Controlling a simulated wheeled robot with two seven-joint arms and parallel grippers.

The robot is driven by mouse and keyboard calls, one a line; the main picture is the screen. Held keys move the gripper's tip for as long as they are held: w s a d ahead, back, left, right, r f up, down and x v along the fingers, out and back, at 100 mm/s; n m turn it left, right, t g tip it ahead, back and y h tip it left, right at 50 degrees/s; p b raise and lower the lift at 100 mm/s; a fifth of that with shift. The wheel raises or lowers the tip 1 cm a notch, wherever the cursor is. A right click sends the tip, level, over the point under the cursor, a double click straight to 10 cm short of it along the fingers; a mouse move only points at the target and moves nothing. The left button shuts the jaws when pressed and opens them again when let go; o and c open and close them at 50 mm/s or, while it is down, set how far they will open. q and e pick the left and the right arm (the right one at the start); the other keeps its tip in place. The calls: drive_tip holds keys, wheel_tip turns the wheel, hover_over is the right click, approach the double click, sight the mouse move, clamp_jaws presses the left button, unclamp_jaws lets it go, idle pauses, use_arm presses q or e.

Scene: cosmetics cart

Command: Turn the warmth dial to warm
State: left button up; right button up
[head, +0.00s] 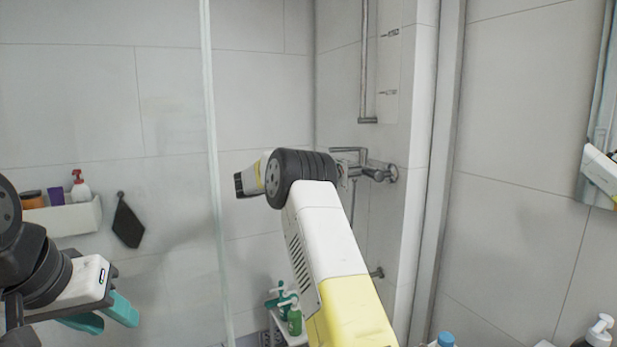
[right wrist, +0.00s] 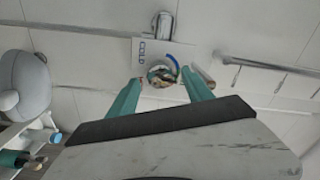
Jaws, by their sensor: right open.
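In the right wrist view, the warmth dial (right wrist: 163,70) is a round metal knob with a blue arc, on a light plate marked COLD (right wrist: 142,48). My right gripper (right wrist: 161,78) is open, with one teal fingertip on each side of the dial; contact cannot be told. No warm mark is readable. In the head view, the metal shower fixture (head: 375,173) is on the wall, partly behind my right arm, which hides the right gripper. My left gripper (head: 103,316) is at the lower left, open and empty, far from the fixture.
A glass panel edge (head: 213,170) stands left of my right arm. A wall shelf (head: 75,218) with bottles and a dark hanging cloth (head: 127,222) are at the left. Green bottles (head: 293,318) stand low near my right arm. A metal bar (right wrist: 265,66) runs beside the dial.

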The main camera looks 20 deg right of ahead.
drive_tip(key=a, duration=0.6)
drive_tip(key=shift+s, duration=0.4)
